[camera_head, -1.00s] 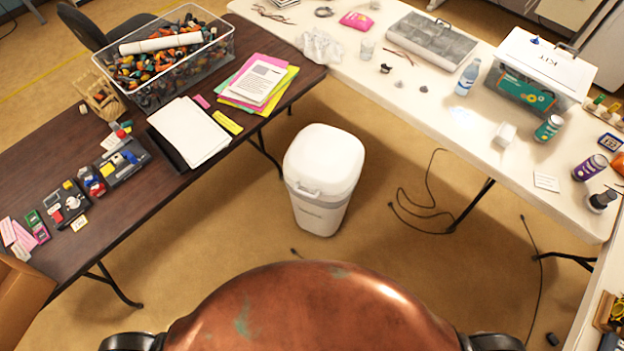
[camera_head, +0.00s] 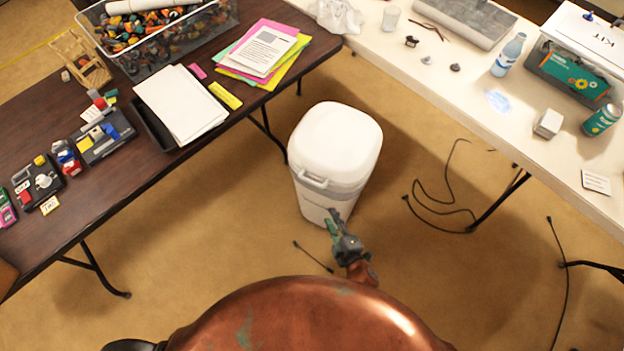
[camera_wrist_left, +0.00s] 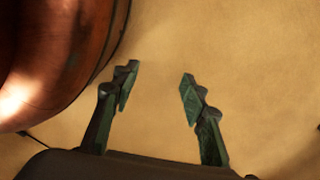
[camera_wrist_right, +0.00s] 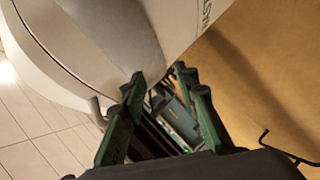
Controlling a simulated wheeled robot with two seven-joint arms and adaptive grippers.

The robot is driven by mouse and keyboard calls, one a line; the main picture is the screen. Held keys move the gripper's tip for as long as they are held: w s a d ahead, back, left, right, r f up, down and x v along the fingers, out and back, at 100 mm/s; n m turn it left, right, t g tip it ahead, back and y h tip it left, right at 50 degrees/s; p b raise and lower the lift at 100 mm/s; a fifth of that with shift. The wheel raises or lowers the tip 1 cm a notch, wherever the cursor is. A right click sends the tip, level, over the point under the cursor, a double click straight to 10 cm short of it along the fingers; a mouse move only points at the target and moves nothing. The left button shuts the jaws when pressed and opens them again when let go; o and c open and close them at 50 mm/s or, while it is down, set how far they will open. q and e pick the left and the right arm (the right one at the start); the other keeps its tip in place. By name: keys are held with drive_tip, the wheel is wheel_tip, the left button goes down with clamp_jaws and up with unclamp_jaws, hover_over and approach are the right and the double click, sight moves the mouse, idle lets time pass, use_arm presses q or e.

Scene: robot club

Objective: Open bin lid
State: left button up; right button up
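The white bin (camera_head: 338,150) stands upright on the floor between the two tables, its rounded lid down. A small loop handle (camera_head: 313,182) sticks out at the lid's front edge. My right gripper (camera_head: 331,213) is just in front of the bin, lower in the picture than the handle. In the right wrist view the bin (camera_wrist_right: 110,35) fills the upper left, close to the fingertips (camera_wrist_right: 158,78). The fingers are apart; I see no grip on the handle, and contact is unclear. My left gripper (camera_wrist_left: 160,75) is open and empty over bare floor, hidden in the head view.
A dark table (camera_head: 50,130) stands left, with a clear bin of parts (camera_head: 150,68) and papers (camera_head: 180,105). A white table (camera_head: 450,95) stands right, holding a bottle (camera_head: 508,55) and a kit box (camera_head: 570,75). Black cables (camera_head: 440,210) lie on the floor right of the bin.

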sight(311, 181)
drive_tip(key=w+a+r+n, duration=0.1)
drive_tip(key=r, duration=0.3)
drive_tip(key=w+a+r+n+t+y+b, duration=0.1)
drive_tip(key=a+r, duration=0.1)
drive_tip(key=r, duration=0.1)
drive_tip(key=w+a+r+n+t+b, duration=0.1)
drive_tip(key=a+r, duration=0.1)
drive_tip(key=r, duration=0.2)
drive_tip(key=shift+a+r+y, duration=0.1)
drive_tip(key=shift+r+y, duration=0.25)
drive_tip(key=shift+y, duration=0.05)
use_arm(q)
drive_tip(key=w+d+r+b, duration=0.1)
drive_tip(key=w+r+b, duration=0.1)
drive_tip(key=w+r, duration=0.2)
drive_tip(key=shift+w, duration=0.6)
use_arm(e)
drive_tip(key=shift+x, duration=3.4)
use_arm(q)
drive_tip(key=shift+r, duration=0.1)
use_arm(e)
drive_tip(key=shift+c, duration=0.6)
clamp_jaws()
